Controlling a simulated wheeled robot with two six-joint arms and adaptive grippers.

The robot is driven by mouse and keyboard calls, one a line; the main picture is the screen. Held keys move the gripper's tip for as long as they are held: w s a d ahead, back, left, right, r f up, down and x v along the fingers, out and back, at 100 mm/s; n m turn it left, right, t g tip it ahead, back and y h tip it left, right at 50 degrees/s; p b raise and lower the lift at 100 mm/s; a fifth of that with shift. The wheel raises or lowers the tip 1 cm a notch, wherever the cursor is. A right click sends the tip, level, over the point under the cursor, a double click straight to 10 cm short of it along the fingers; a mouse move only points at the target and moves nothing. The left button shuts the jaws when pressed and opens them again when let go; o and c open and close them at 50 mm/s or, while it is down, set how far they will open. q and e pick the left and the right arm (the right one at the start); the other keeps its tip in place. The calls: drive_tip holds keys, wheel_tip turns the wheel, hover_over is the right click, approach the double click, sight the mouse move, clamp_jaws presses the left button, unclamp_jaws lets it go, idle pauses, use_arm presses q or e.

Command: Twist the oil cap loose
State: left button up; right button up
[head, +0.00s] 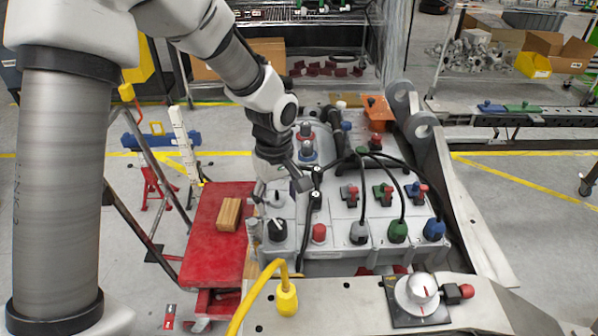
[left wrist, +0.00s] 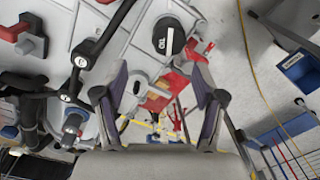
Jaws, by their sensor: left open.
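The oil cap is a round black cap with a white bar across its top. In the head view the cap (head: 277,230) sits at the front left corner of the grey chassis block (head: 337,241). In the left wrist view the cap (left wrist: 168,38) is at the top centre, with white lettering beside the bar. My left gripper (head: 278,191) is above and behind the cap, pointing down. In the left wrist view the left gripper (left wrist: 160,76) has its two fingers spread with nothing between them, and the cap lies beyond the fingertips, apart from them. My right gripper does not show.
A red cap (head: 319,233) is just right of the oil cap. Black cables (head: 402,190) with grey, green and blue plugs arch over the block. A red cart top (head: 205,250) with a wooden block (head: 229,214) is at left. A yellow cable (head: 286,298) rises in front.

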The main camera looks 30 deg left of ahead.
sight(275, 223)
use_arm(q)
drive_tip(key=shift+f, duration=0.3)
drive_tip(key=s+f, duration=0.2)
drive_tip(key=f, duration=0.1)
drive_tip(key=shift+s+f, duration=0.15)
drive_tip(key=shift+f, duration=0.05)
drive_tip(key=f, duration=0.1)
drive_tip(key=w+f, duration=0.1)
drive_tip(key=shift+f, duration=0.4)
drive_tip(key=shift+w+f, duration=0.2)
drive_tip(key=shift+f, duration=0.05)
drive_tip(key=shift+s+r, duration=0.2)
drive_tip(key=shift+s, duration=0.15)
drive_tip(key=c, duration=0.3)
clamp_jaws()
drive_tip(key=shift+f+n+b, duration=0.2)
drive_tip(key=shift+n+b, duration=0.2)
drive_tip(key=shift+n, duration=1)
drive_tip(key=shift+r+n, duration=0.15)
drive_tip(key=shift+n, duration=0.45)
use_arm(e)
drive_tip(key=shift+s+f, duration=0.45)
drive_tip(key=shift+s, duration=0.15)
